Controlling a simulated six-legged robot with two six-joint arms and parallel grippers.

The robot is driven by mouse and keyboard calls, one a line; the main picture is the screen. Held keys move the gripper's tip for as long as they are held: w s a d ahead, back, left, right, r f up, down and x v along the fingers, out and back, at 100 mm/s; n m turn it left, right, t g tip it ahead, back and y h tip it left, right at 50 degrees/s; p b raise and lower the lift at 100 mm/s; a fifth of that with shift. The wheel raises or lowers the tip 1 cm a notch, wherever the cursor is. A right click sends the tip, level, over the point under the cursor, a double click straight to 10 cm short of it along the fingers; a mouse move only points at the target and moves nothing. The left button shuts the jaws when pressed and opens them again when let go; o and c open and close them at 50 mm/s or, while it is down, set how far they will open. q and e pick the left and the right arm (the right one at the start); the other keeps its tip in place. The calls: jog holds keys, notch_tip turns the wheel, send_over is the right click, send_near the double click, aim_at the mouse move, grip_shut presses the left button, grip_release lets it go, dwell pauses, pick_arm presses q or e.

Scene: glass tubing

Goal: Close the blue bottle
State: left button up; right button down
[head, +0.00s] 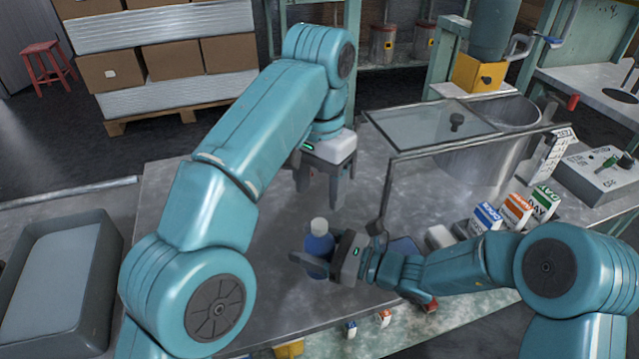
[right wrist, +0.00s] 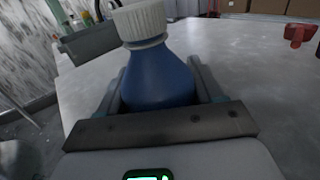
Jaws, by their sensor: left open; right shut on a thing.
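The blue bottle (head: 319,243) stands about upright over the grey worktable, with a white ribbed cap (head: 319,226) on its neck. In the right wrist view the bottle (right wrist: 160,80) fills the middle, and its cap (right wrist: 140,19) sits on top above a pale neck ring. I cannot tell how tightly the cap sits. My right gripper (head: 314,266) is shut on the bottle's body, one finger on each side. My left gripper (head: 321,190) is open and empty, pointing down, behind and above the bottle in the head view, apart from the cap.
A glass-lidded metal basin (head: 470,155) with a frame stands at the back right. Several small cartons (head: 515,211) stand right of the bottle. A grey tray (head: 62,285) is at the left. A red item (right wrist: 298,35) shows in the right wrist view. The table left of the bottle is clear.

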jog(key=shift+c, duration=0.4)
grip_release()
jog(key=shift+d, duration=0.1)
jog(key=p+v, duration=0.2)
jog(key=v, duration=1.3)
pick_arm(q)
jog(key=shift+r, duration=1.15)
pick_arm(e)
jog(key=shift+s+d, duration=0.25)
jog(key=shift+d, duration=0.3)
